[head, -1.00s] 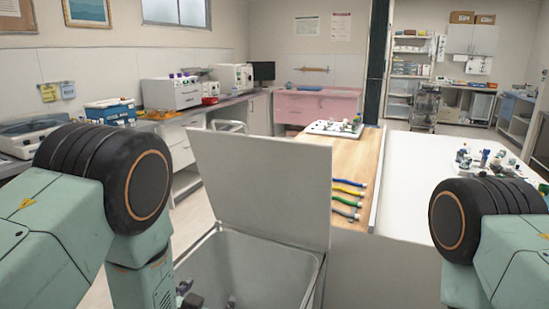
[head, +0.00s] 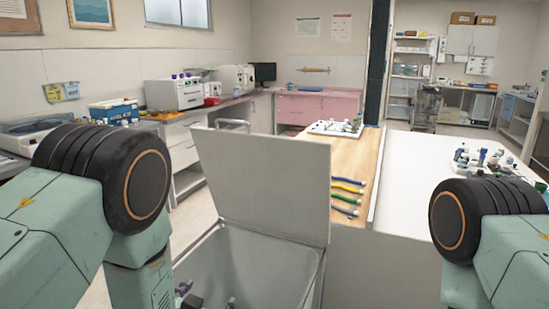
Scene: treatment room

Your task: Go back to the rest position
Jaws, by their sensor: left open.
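My left gripper (head: 208,299) shows only in small dark parts at the bottom edge of the head view. It is low at the grey bin's opening, with its fingers apart and nothing seen between them. Most of it is hidden below my left arm (head: 140,265) and the frame edge. My right arm (head: 480,255) comes in at the lower right, bent, and its gripper is out of view. The grey bin (head: 265,262) stands open in front of me, with its lid (head: 265,185) raised upright behind the opening.
A wooden-topped table (head: 350,155) with several coloured strips (head: 346,189) and a white tray (head: 335,128) is beyond the lid. A white table (head: 405,175) with small items is at right. A counter with devices (head: 175,93) runs along the left. Floor shows left of the lid.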

